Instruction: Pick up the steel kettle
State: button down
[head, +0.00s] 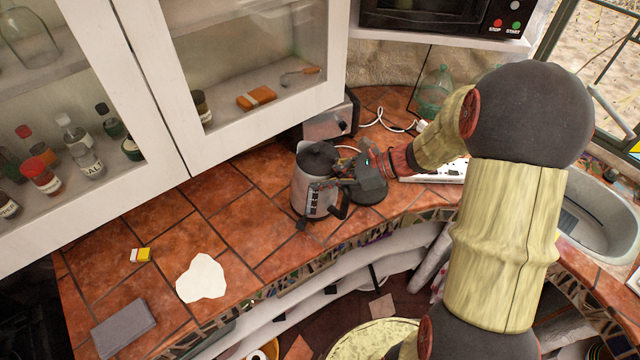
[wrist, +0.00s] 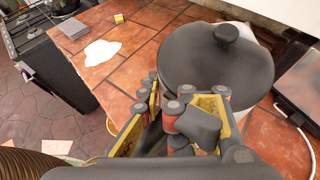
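The steel kettle (head: 303,192) stands upright on the tiled counter, with a dark lid, a dark handle and a grey metal body. My gripper (head: 328,180) is at the kettle's right side, by the handle, in the head view. In the wrist view the kettle's round dark lid (wrist: 215,62) and its knob fill the space just beyond my gripper (wrist: 180,98). The fingers are spread apart, with dark parts between them. The fingers hide most of the handle, and I see no clear grip on it.
A toaster (head: 330,122) stands behind the kettle near the cabinet. A white patch (head: 201,278), a small yellow box (head: 141,255) and a grey block (head: 123,327) lie to the left. A sink (head: 598,215) is at right. The counter left of the kettle is largely clear.

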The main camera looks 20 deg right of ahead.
jog(key=s+a+r+p, duration=0.2)
jog(key=s+a+r, duration=0.2)
jog(key=s+r, duration=0.5)
jog(key=shift+s+a+p, duration=0.25)
jog(key=shift+s+p, duration=0.05)
jog(key=shift+s, duration=1.3)
jog(key=c, duration=2.3)
grip_release()
jog(key=shift+r, duration=0.15)
jog(key=o, duration=1.8)
